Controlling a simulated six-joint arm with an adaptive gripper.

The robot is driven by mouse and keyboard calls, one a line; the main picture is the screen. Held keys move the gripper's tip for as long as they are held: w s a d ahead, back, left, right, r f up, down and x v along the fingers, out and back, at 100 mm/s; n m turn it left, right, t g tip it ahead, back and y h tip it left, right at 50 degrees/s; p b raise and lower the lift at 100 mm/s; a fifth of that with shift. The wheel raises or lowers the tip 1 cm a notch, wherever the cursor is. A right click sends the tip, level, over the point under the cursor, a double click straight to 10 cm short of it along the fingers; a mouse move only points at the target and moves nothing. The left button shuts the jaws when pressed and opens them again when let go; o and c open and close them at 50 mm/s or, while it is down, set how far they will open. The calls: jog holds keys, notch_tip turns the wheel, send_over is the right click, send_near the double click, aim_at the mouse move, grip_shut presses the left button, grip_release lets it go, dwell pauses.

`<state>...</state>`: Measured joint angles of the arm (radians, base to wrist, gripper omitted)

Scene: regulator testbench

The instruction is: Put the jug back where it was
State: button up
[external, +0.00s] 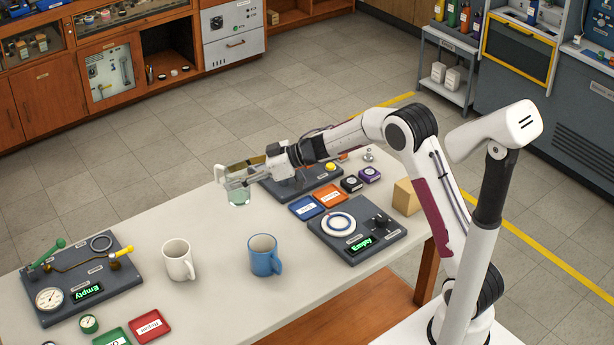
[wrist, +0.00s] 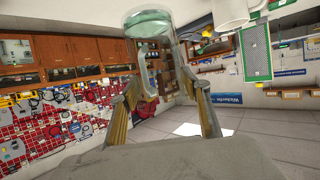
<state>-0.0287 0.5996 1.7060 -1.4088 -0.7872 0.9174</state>
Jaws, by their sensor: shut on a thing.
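A clear glass jug (external: 239,198) with pale green at its lower part hangs in the air above the table's far side. In the wrist view the jug (wrist: 150,24) shows at the top centre, see-through, with a pale green layer at its end. My gripper (external: 238,178) is shut on the jug; its two fingers lie on either side of it in the wrist view (wrist: 163,92). The jug is small in the external view, so its exact tilt and handle are hard to make out.
On the table (external: 215,300) stand a white mug (external: 178,261) and a blue mug (external: 263,256). A grey panel with a round white plate (external: 338,225) reads "Empty"; another panel (external: 75,275) with gauge and levers stands left. Blue (external: 306,208) and orange (external: 331,195) trays lie near my arm.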

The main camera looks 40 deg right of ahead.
jog(key=shift+w+d+f+m+t, duration=0.25)
jog(key=shift+w+d+m+t, duration=0.1)
jog(key=shift+d, duration=0.1)
jog(key=shift+f, duration=0.15)
jog(key=shift+f, duration=3)
jog(key=shift+f, duration=1.85)
jog(key=shift+f, duration=0.15)
jog(key=o, duration=1.3)
